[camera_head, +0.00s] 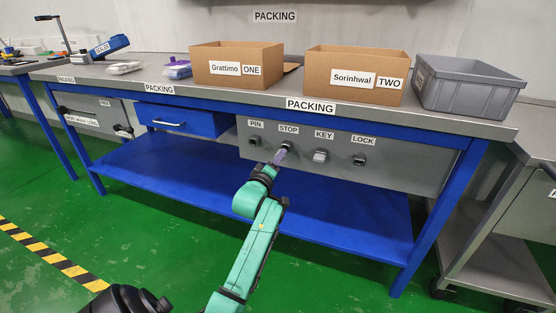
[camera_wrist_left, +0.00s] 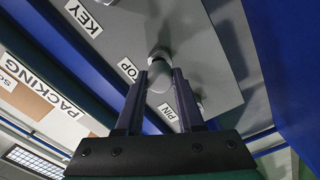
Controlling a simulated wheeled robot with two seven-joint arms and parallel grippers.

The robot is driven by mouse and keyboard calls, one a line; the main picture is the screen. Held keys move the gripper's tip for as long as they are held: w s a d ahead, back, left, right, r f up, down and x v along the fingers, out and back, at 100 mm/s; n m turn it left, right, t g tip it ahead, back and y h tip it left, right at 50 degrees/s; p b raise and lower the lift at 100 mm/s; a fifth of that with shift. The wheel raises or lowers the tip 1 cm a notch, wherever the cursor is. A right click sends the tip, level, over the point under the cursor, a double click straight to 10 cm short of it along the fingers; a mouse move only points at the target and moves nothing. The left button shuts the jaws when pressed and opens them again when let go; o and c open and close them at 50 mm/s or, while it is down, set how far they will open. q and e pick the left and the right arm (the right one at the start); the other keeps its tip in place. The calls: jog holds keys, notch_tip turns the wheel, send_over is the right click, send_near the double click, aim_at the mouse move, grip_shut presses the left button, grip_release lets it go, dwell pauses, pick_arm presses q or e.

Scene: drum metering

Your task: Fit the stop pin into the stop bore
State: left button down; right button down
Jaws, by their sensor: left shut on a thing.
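My left gripper (camera_head: 281,156) is at the grey panel, just under the STOP label (camera_head: 288,129). In the left wrist view, my left gripper (camera_wrist_left: 163,78) is shut on the stop pin (camera_wrist_left: 160,83), a light grey cylinder between the two dark fingers. The pin points at a grey round fitting (camera_wrist_left: 159,52) on the panel, at the stop bore's place. The bore's opening is hidden behind the pin and fitting. I cannot tell whether the pin's tip is inside or only in front of it. My right gripper is not in view.
The panel also carries fittings under PIN (camera_head: 255,141), KEY (camera_head: 320,156) and LOCK (camera_head: 359,160). Above it, the bench top (camera_head: 290,112) overhangs, with two cardboard boxes and a grey bin (camera_head: 465,88). A blue shelf (camera_head: 330,205) lies below the panel.

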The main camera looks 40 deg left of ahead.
pick_arm(q)
jog(key=shift+x, duration=1.5)
jog(key=shift+c, duration=2.2)
grip_release()
jog(key=shift+s, duration=0.1)
jog(key=p+v, duration=0.3)
jog(key=v, duration=1.1)
jog(key=shift+s+d, duration=0.15)
jog(key=shift+s, duration=0.05)
